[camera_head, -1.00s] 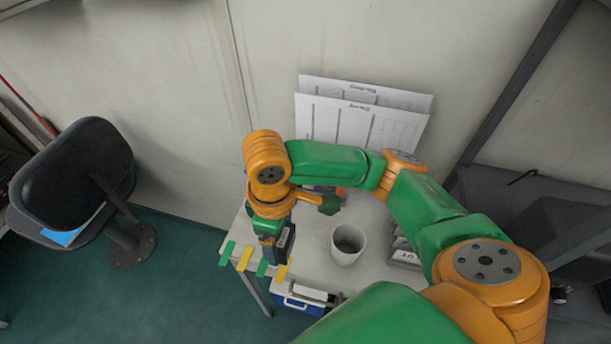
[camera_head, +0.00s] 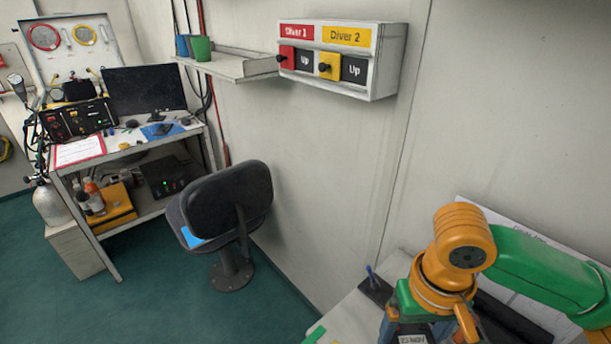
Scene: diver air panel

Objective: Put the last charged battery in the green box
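A green container (camera_head: 201,48) stands on the wall shelf at the top left, in front of a blue one; I cannot tell which green thing is the task's box. My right gripper (camera_head: 408,316) is at the bottom right, over the near table. Its fingertips are hidden or cut off by the frame edge. A dark and blue block with a white label reading "23 NOV" (camera_head: 411,339) shows just below the wrist, partly cut off. I cannot tell whether it is a battery or whether the gripper grasps it. My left gripper is not in view.
The shelf (camera_head: 235,66) beside the Diver 1 and Diver 2 panel (camera_head: 342,57) has bare room on its right. A black chair (camera_head: 229,195) stands below it. A desk (camera_head: 140,143) with a monitor is at the left. A dark tray with a pen (camera_head: 376,286) lies on the near table.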

